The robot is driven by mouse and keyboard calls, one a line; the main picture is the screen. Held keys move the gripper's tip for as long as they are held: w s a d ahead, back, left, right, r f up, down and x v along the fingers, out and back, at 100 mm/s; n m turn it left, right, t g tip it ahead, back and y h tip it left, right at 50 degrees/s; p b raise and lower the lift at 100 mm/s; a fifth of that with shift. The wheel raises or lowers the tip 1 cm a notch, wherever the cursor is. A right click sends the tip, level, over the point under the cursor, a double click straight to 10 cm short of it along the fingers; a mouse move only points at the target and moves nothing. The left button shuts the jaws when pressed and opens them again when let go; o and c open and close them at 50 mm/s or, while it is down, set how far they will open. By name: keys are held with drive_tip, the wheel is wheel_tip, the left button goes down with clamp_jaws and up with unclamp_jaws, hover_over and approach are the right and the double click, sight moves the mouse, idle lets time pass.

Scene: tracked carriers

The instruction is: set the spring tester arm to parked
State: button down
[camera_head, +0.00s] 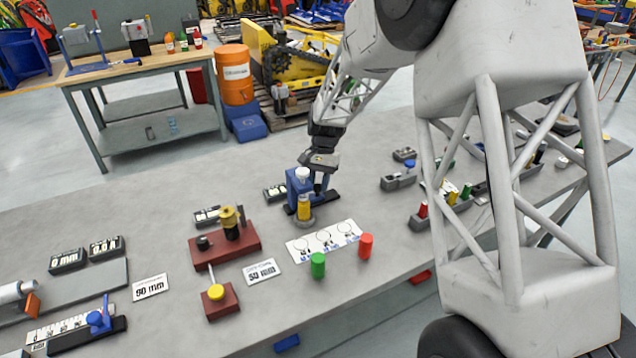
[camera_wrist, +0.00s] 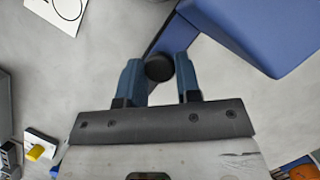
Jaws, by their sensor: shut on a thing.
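The spring tester (camera_head: 298,186) is a blue upright body with a white cap on a dark base, at the middle of the bench. A yellow cylinder (camera_head: 304,207) stands on a round grey foot in front of it. In the wrist view its blue body (camera_wrist: 250,35) fills the upper right, and a slim blue arm (camera_wrist: 168,36) runs to a round black knob (camera_wrist: 159,68). My gripper (camera_head: 319,186) is beside the tester's right side. Its two blue fingers, seen in the wrist view (camera_wrist: 159,75), are shut on the black knob. The arm's parked mark is not visible.
A white card with circles (camera_head: 324,241) lies in front, with a green cylinder (camera_head: 318,265) and a red cylinder (camera_head: 366,245) nearby. A dark red fixture (camera_head: 224,245) stands to the left. Grey blocks (camera_head: 398,181) stand to the right. Bare bench lies at the front centre.

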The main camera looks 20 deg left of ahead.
drive_tip(key=w+d, duration=0.7)
drive_tip(key=shift+w+d, duration=0.15)
drive_tip(key=shift+w, duration=0.1)
drive_tip(key=c, duration=1)
unclamp_jaws()
drive_tip(key=shift+w+d, duration=0.1)
drive_tip(key=shift+d, duration=0.05)
drive_tip(key=shift+c, duration=0.2)
drive_tip(key=shift+o, duration=1.1)
drive_tip(key=v, duration=0.7)
drive_tip(key=shift+r, duration=0.4)
drive_tip(key=shift+w, duration=0.1)
